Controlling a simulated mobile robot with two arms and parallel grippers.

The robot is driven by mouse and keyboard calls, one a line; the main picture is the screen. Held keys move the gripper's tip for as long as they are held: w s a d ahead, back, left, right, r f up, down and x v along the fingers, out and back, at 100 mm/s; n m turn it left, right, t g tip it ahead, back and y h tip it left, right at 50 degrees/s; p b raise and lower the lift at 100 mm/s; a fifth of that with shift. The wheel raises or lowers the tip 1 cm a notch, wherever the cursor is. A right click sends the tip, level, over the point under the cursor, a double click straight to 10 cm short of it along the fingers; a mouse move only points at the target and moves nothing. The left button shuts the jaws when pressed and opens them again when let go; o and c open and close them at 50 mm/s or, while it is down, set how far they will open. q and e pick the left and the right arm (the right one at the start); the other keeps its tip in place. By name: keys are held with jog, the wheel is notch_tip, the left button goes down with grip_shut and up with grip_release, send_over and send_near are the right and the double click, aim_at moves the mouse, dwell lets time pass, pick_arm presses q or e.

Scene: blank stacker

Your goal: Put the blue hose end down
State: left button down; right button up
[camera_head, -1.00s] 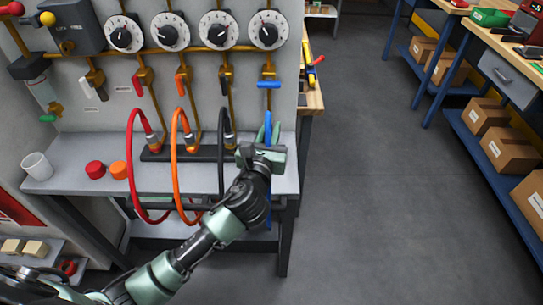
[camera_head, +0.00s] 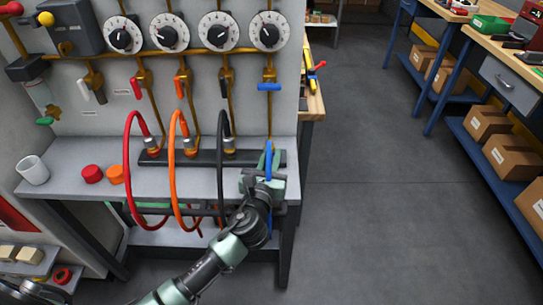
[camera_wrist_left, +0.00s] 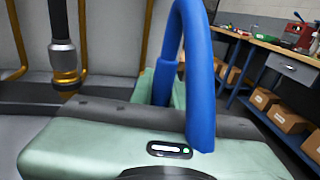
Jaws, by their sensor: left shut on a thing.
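My left gripper (camera_head: 266,163) is shut on the blue hose (camera_head: 268,167) at the right end of the grey bench. In the left wrist view the blue hose (camera_wrist_left: 201,85) arches up from between the fingers and bends down in front of the gripper body. The held end itself is mostly hidden by the gripper. The fitting on the pipe under the blue valve handle (camera_head: 269,87) has no hose on it. My right gripper is not in view.
Red (camera_head: 133,170), orange (camera_head: 174,170) and black (camera_head: 221,165) hoses hang from fittings along a dark rail (camera_head: 190,158). A white cup (camera_head: 34,169), a red cap (camera_head: 91,174) and an orange cap (camera_head: 116,174) stand on the bench (camera_head: 75,190) at left. Open floor lies to the right.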

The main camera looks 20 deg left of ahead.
pick_arm(q)
jog(key=shift+f, duration=0.45)
jog(key=c, duration=1.4)
grip_release()
jog(key=shift+o, duration=0.2)
jog(key=shift+r, duration=0.15)
jog(key=s+d+r, duration=0.1)
jog(key=s, duration=1.1)
jog(key=shift+r, duration=0.3)
